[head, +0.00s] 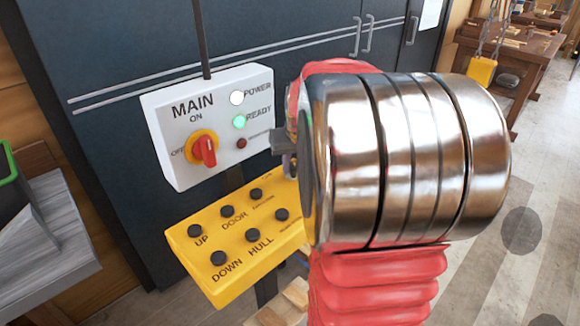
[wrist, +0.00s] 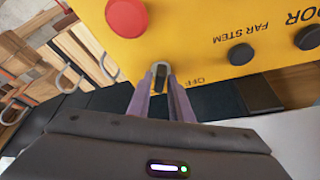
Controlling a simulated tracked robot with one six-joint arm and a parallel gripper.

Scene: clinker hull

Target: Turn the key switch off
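The key switch (wrist: 159,74), a black key in a pale round collar, is on the yellow panel in the wrist view, with an upside-down "OFF" label beside it. My gripper (wrist: 162,82) has its two purple-grey fingertips on either side of the key, a narrow gap between them. I cannot tell whether they press on it. In the head view my silver wrist and red arm hide the key and most of the gripper. The yellow panel (head: 207,284) shows several black buttons there, marked UP, DOWN, DOOR and HULL.
A white MAIN box (head: 170,165) with a red rotary switch (head: 204,152), a white POWER light and a green READY light stands above the panel. A red button (wrist: 127,17) and black buttons are near the key. Dark cabinets stand behind; a grey bench (head: 45,240) is left.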

